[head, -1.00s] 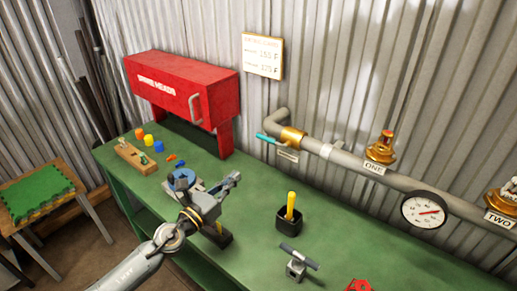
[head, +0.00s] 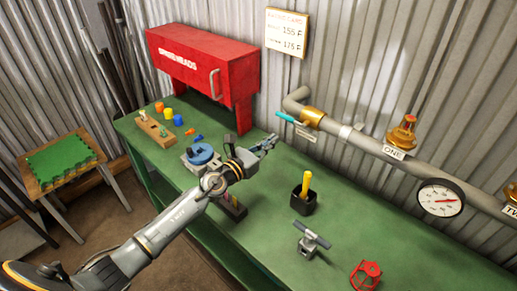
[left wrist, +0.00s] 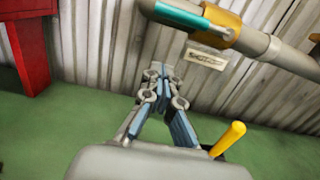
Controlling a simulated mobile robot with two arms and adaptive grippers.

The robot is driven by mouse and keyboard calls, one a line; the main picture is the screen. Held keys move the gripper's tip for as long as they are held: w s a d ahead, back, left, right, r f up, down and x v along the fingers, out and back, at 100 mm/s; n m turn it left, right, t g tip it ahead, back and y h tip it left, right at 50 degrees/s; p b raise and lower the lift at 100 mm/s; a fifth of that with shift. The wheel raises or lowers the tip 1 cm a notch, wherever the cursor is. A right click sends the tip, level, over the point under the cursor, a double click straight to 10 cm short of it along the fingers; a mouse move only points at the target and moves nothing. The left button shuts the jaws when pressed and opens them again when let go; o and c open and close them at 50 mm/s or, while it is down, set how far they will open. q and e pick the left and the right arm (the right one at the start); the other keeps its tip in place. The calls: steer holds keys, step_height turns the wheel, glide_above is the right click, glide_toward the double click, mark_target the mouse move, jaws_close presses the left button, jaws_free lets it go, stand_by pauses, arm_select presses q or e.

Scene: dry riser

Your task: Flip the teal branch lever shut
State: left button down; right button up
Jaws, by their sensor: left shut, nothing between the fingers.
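The teal lever (head: 287,117) sits on the brass valve (head: 312,117) of the grey branch pipe along the wall. It points left, roughly in line with the pipe. In the left wrist view the teal lever (left wrist: 180,15) and the brass valve (left wrist: 218,30) are at the top, above and right of the fingers. My left gripper (head: 270,142) is shut and empty, below and a little left of the lever, apart from it. Its closed fingers (left wrist: 158,72) also show in the left wrist view. My right gripper is not in view.
A red cabinet (head: 205,62) stands at the back left of the green bench (head: 345,240). A black cup (head: 303,204) with a yellow-handled tool (head: 307,182) stands right of my left gripper. A small tag (left wrist: 205,59) hangs below the valve. A gauge (head: 440,198) is at right.

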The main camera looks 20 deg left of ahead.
mark_target(289, 119)
arm_select(q)
steer(key=r+p, duration=0.1)
steer(key=w+r+p, duration=0.1)
steer(key=w+d+r+p, duration=0.1)
steer(key=r, duration=0.1)
steer(key=shift+w+p, duration=0.25)
steer(key=shift+p, duration=0.1)
steer(key=shift+a, duration=0.1)
